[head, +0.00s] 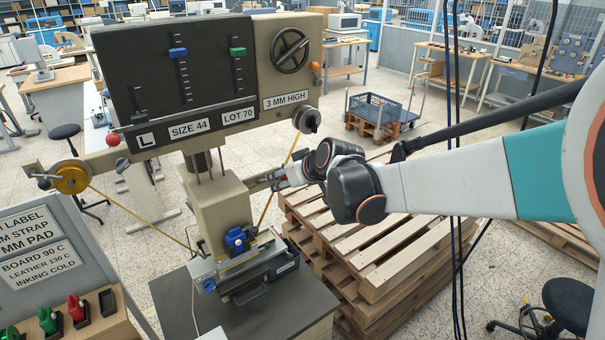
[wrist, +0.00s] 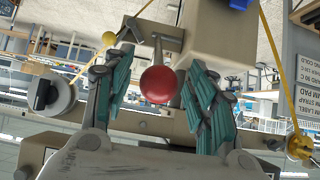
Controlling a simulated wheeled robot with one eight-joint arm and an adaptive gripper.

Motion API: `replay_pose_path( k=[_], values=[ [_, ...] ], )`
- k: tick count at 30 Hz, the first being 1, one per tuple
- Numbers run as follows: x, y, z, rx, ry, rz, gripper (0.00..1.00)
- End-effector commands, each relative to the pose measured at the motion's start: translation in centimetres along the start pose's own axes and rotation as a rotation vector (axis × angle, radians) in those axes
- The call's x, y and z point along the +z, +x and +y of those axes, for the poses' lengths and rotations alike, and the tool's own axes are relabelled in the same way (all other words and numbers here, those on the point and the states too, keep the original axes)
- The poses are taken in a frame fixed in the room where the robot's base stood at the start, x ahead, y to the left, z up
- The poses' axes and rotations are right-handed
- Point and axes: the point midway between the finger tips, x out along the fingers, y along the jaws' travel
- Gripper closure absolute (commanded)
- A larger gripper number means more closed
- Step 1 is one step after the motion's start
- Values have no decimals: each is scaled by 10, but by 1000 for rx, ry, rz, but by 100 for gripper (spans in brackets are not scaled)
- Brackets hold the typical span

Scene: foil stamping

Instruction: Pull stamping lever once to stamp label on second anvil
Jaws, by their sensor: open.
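The stamping machine (head: 205,75) stands at centre left in the head view, above a bed with a blue block (head: 237,240). I cannot tell which anvil is which, nor make out the label. My gripper (head: 268,181) is beside the machine's column, on its right. In the wrist view, the lever's red ball knob (wrist: 159,84) sits between the two open teal-padded fingers, with a gap on each side. The lever's metal rod (wrist: 168,42) runs from the knob toward the machine. In the head view my gripper hides the knob.
A yellow foil strip (head: 268,205) runs close to my gripper, down to the bed. Stacked wooden pallets (head: 375,245) stand under my arm. A grey sign board (head: 45,245) and colored-handled tools (head: 75,308) are at lower left.

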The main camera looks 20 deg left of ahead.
Motion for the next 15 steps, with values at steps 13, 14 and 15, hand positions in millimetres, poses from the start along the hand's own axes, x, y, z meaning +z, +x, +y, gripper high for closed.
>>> replay_pose_path(
  k=[13,14,15],
  values=[
    [0,0,1,1,1,0,100],
    [0,0,1,1,1,0,100],
    [0,0,1,1,1,0,100]
  ],
)
